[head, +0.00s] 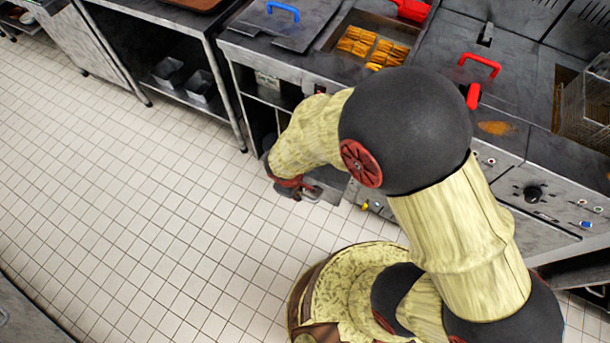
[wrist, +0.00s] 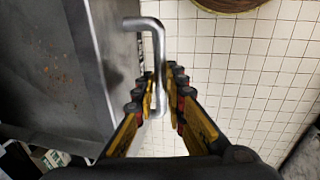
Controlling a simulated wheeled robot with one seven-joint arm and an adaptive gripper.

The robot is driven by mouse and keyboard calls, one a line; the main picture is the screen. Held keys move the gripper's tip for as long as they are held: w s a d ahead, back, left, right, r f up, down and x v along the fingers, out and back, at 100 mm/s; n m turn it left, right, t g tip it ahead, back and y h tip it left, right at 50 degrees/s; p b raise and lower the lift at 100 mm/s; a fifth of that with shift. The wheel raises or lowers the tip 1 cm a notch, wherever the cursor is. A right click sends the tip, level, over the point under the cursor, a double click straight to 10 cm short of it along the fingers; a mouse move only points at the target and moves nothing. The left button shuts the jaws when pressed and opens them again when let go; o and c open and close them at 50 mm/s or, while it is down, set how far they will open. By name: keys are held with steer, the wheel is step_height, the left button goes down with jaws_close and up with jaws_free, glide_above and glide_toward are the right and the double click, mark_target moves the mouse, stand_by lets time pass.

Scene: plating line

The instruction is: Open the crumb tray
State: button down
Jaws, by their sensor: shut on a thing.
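The crumb tray's metal handle (wrist: 158,60) is a bent grey bar in the wrist view. My gripper (wrist: 163,92) is shut on it, with the bar between the fingers. The crumb tray (wrist: 60,75) is a dark grey metal surface with brown specks to the left of the handle, with a lighter front edge. In the head view my gripper (head: 303,190) is low in front of the counter, beside a grey metal piece of the tray (head: 328,182). My arm hides much of the tray there, so how far out it stands is unclear.
Above is a fryer counter with golden food (head: 370,45), a blue-handled lid (head: 285,25) and a red handle (head: 480,64). A wire basket (head: 588,100) is at right. A steel table (head: 160,40) stands to the left. The tiled floor (head: 130,180) in front is clear.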

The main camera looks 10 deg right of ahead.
steer(key=shift+s+a, duration=0.6)
steer(key=shift+s, duration=0.15)
steer(key=c, duration=1.8)
jaws_free()
steer(key=shift+c, duration=0.2)
steer(key=shift+r, duration=0.1)
steer(key=r, duration=0.4)
steer(key=s+r, duration=0.1)
steer(key=r, duration=0.2)
steer(key=s+a+r, duration=0.1)
steer(key=r, duration=0.3)
steer(key=shift+a+r, duration=0.1)
steer(key=shift+r, duration=0.2)
steer(key=shift+w, duration=0.1)
